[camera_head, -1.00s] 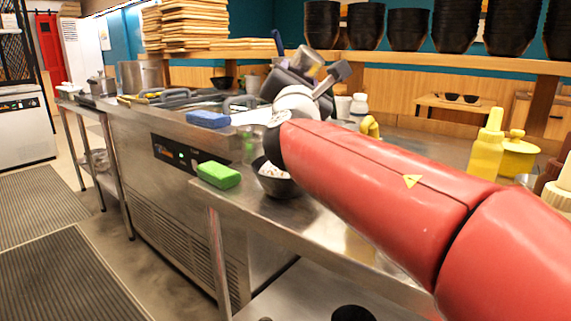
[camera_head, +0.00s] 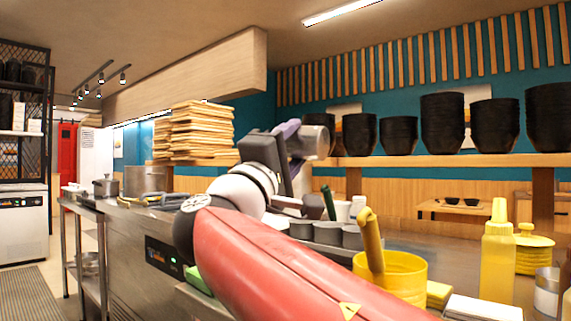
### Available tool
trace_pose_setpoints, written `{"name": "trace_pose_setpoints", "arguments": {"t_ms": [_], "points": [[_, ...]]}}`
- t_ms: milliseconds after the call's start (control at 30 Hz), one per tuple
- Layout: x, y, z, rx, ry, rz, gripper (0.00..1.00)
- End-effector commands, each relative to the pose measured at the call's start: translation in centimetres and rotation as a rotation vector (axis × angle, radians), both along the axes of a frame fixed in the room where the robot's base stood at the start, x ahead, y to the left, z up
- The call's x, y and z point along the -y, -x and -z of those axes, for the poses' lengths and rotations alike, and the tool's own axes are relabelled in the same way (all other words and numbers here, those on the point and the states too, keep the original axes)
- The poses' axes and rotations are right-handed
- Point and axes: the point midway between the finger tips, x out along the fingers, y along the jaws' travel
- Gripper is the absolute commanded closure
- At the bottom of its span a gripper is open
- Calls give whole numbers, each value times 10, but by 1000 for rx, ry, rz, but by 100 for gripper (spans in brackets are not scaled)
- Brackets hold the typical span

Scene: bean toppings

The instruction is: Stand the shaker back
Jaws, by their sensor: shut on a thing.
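My gripper (camera_head: 305,143) is raised above the counter, in front of the back shelf, with its wrist partly covering it. It is shut on a small grey cylinder that looks like the shaker (camera_head: 321,122). The shaker is held clear of any surface, at about the height of the shelf bowls in the picture. Its exact tilt and its holes are too small to tell. My red forearm hides much of the counter below.
Grey containers (camera_head: 328,232) stand on the counter behind my arm, with a white jar (camera_head: 357,206) near them. A yellow pot with a ladle (camera_head: 405,272), a yellow squeeze bottle (camera_head: 497,258) and a yellow lidded pot (camera_head: 533,253) stand right. Black bowls (camera_head: 442,124) line the shelf.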

Motion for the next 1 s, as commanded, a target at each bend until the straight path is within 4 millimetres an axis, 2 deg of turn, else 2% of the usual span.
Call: {"name": "trace_pose_setpoints", "arguments": {"t_ms": [100, 400, 600, 800, 1000], "points": [[-4, 14, -15, 115, -233, -4, 65], [-3, 12, -16, 423, -838, 0, 65], [-2, 13, -16, 582, -1142, 1, 65], [-1, 13, -13, 657, -1290, 0, 65], [-1, 13, -11, 670, -1314, 0, 65]]}}
